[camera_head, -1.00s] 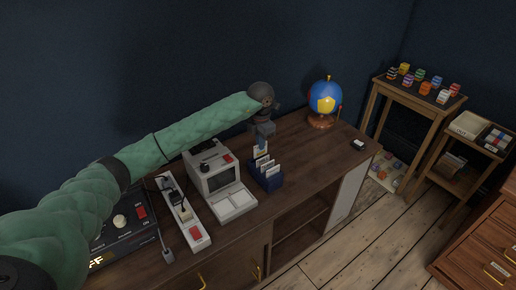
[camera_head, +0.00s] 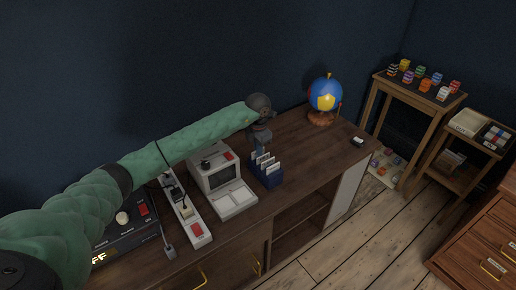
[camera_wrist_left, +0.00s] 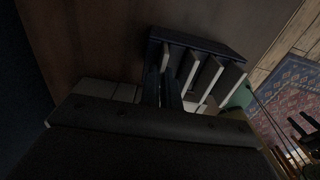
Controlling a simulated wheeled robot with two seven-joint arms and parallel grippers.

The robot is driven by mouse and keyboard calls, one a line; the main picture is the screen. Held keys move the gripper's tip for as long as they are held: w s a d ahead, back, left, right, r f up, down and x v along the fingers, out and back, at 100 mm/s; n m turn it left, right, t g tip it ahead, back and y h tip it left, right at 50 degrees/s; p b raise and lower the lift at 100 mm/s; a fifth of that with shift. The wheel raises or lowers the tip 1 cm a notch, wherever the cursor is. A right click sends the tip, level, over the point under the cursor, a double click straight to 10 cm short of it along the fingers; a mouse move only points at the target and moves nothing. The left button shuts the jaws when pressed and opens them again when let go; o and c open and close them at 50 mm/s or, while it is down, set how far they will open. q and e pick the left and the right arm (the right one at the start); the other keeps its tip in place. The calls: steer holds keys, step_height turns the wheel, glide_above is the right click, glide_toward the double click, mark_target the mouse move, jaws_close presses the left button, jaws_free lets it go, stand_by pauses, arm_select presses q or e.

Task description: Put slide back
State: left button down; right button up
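The blue slide holder (camera_head: 268,181) stands on the wooden cabinet top with several white slides upright in it. My left gripper (camera_head: 262,149) points down over the back left end of the holder. In the left wrist view, its fingers (camera_wrist_left: 162,88) are close together at the leftmost slide (camera_wrist_left: 165,58) and appear shut on it. That slide is down in the holder's row, though its lower edge is hidden. The other slides (camera_wrist_left: 208,75) stand apart from the fingers to the right. My right gripper is not in view.
A grey slide viewer (camera_head: 220,180) stands just left of the holder, with a power strip (camera_head: 185,211) beyond it. A globe (camera_head: 324,97) and a small dark-and-white object (camera_head: 357,141) are to the right. The cabinet top right of the holder is mostly clear.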

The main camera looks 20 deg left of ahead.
arm_select(q)
steer(key=shift+f, duration=0.1)
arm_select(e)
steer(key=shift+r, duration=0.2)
arm_select(q)
steer(key=c, duration=1.6)
jaws_free()
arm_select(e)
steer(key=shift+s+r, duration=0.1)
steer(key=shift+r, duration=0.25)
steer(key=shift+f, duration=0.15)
